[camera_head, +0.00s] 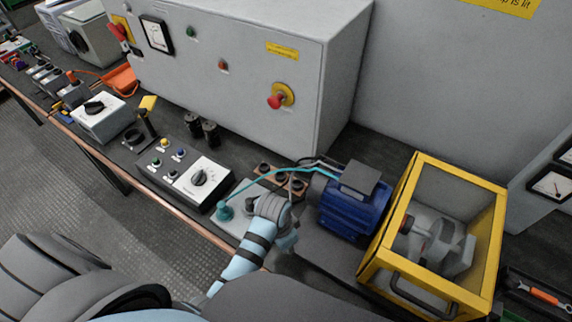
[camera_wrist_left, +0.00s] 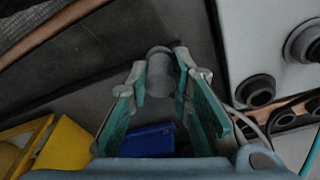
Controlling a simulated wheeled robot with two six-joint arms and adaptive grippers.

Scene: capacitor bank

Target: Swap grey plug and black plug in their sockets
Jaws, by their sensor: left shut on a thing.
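My left gripper (camera_wrist_left: 162,72) is shut on a grey cylindrical plug, the grey plug (camera_wrist_left: 160,75), held between its fingertips in the left wrist view. In the head view my left gripper (camera_head: 287,240) is beside the pale socket plate (camera_head: 240,220), and my own wrist hides the plug and part of the plate. The wrist view shows two dark round sockets (camera_wrist_left: 255,91) on the plate, to the right of the gripper and apart from it. I cannot make out the black plug. A teal plug (camera_head: 223,211) with a teal cable stands on the plate. My right gripper is not in view.
A blue motor (camera_head: 352,205) and a yellow-framed guard (camera_head: 400,195) stand right of the plate. A control box with a dial (camera_head: 203,182) is to its left. Dark terminals (camera_head: 281,180) on a brown strip and loose cables lie behind. The bench front edge (camera_head: 150,192) is near.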

